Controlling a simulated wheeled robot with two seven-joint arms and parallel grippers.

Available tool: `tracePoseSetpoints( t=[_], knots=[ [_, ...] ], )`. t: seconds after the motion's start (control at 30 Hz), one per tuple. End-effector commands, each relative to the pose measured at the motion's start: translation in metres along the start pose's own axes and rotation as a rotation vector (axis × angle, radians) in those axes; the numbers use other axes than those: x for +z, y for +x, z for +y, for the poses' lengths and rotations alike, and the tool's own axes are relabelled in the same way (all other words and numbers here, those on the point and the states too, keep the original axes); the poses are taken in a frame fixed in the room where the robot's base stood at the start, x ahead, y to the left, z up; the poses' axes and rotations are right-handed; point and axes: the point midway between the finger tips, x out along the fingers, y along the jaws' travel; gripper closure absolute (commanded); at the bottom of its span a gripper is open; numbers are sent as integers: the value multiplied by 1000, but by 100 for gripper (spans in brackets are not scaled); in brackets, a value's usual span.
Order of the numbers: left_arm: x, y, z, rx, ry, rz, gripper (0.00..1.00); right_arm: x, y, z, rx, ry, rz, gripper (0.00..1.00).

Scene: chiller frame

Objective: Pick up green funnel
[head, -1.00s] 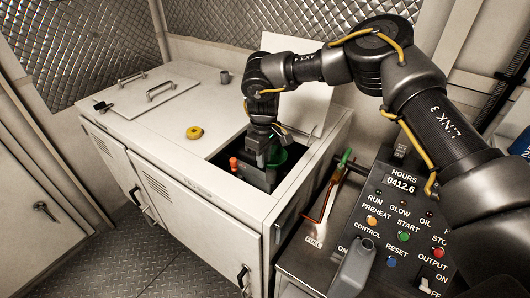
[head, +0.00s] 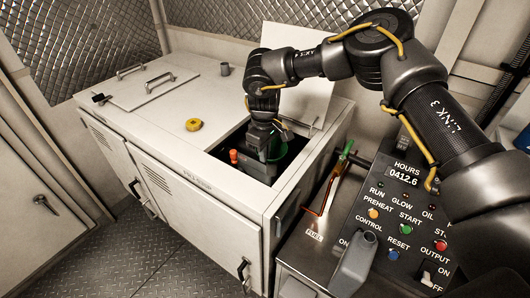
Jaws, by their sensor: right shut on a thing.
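The green funnel (head: 277,149) is in the dark opening in the top of the white cabinet, close to the opening's far side. My right gripper (head: 264,150) reaches down into the opening from above and is shut on the funnel. The fingers and the wrist cover part of the funnel, and its lower part is hidden in the opening. I cannot tell whether it is clear of what lies below. My left gripper is not in view.
The white cabinet (head: 205,190) has a raised lid (head: 297,75) behind the opening. An orange-red cap (head: 233,156) stands inside near my gripper. A yellow round cap (head: 193,124) and a small grey cup (head: 225,68) are on top. A control panel (head: 405,215) and grey jug (head: 353,262) stand right.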

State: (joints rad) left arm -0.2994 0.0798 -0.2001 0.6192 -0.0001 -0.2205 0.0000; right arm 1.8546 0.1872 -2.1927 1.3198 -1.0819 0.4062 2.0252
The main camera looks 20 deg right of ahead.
Motion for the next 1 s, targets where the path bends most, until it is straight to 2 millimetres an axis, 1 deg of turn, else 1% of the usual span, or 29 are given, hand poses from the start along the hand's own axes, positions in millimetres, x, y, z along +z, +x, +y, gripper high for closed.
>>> tracePoseSetpoints(
  t=[0.1, 0.27, 1.0],
  knots=[
    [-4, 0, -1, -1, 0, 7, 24, 0, 0, 0, -1, -1, 0, 100],
    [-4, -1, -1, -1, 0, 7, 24, -1, -1, -1, -1, -2, 1, 100],
    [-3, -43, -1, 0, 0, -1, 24, 0, -64, 0, -1, 0, 1, 100]
  ],
)
